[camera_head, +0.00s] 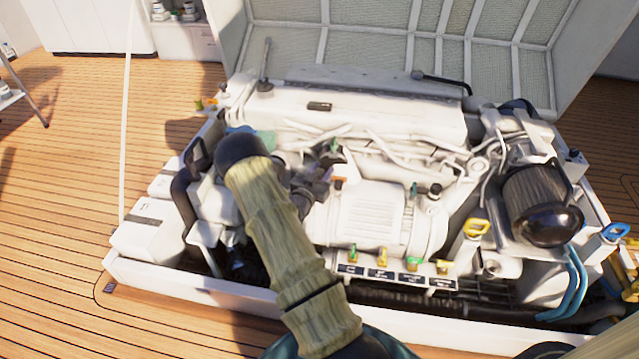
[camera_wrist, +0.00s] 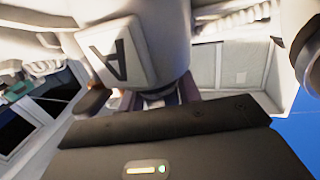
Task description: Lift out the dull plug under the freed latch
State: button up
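My gripper (camera_head: 320,178) is small and dark in the head view, in the middle of the engine, left of the white ribbed housing (camera_head: 375,215). In the wrist view my gripper (camera_wrist: 152,98) shows two purplish fingers, spaced apart, reaching behind a white part (camera_wrist: 118,55) with an upside-down "A" label. Their tips are hidden, so I cannot tell whether they touch or hold anything. A small orange patch (camera_wrist: 137,87) shows between them. I cannot make out a dull plug or a freed latch for certain in either view.
The white engine (camera_head: 355,110) fills the hatch, with pipes crowding my gripper. Yellow and green handles (camera_head: 383,255) stand over dark labels along the front. A black ribbed filter (camera_head: 540,200) is at right. The hatch's white rim (camera_head: 190,292) borders wooden deck.

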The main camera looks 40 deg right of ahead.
jog(key=shift+w+d, duration=0.15)
jog(key=shift+d, duration=0.1)
dwell(0.3)
jog(key=c, duration=0.7)
jog(key=shift+r, duration=0.1)
notch_tip(320, 180, up, 10)
jog(key=p, duration=0.4)
